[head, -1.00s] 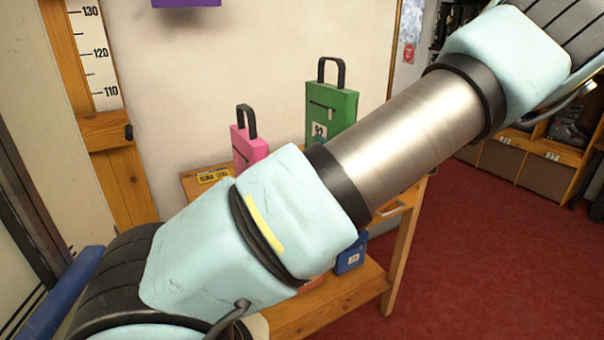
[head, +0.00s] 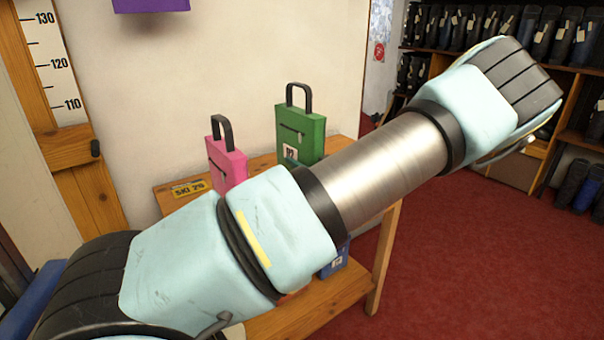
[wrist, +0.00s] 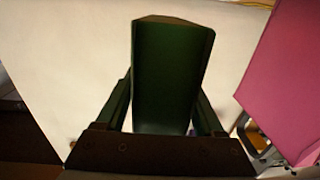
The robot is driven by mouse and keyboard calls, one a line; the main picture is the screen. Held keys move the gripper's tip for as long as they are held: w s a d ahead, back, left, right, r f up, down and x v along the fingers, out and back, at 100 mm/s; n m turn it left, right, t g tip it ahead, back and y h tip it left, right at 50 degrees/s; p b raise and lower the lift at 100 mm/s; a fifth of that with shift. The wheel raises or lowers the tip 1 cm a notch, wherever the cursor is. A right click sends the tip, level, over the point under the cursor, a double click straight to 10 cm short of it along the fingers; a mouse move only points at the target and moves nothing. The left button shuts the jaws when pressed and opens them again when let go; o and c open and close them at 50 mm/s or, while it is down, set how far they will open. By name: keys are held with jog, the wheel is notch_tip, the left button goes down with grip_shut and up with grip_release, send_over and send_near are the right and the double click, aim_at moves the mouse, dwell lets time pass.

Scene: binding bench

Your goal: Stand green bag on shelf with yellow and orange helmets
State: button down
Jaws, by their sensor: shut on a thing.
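The green bag (head: 311,128) has a dark handle and a white tag and is upright beside the pink bag (head: 228,165). My arm hides its bottom, so I cannot tell whether it touches the wooden bench. In the wrist view, my gripper (wrist: 162,112) is shut on the green bag (wrist: 168,70), with a finger on either side of it. The pink bag (wrist: 290,80) is close on the right there. My arm hides the gripper in the head view. No yellow or orange helmets can be made out.
The wooden bench (head: 168,198) carries a yellow label (head: 188,188). A blue bag (head: 334,264) is lower down, partly behind my arm. A purple thing (head: 150,4) hangs on the wall. Boot racks (head: 480,60) stand at the back right. The red floor (head: 460,260) is clear.

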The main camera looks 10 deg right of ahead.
jog(key=shift+f+p, duration=0.5)
jog(key=shift+f, duration=1.65)
jog(key=shift+f, duration=0.2)
jog(key=shift+c, duration=2.3)
grip_release()
jog(key=shift+f, duration=0.1)
jog(key=o, duration=0.5)
jog(key=shift+c, duration=0.2)
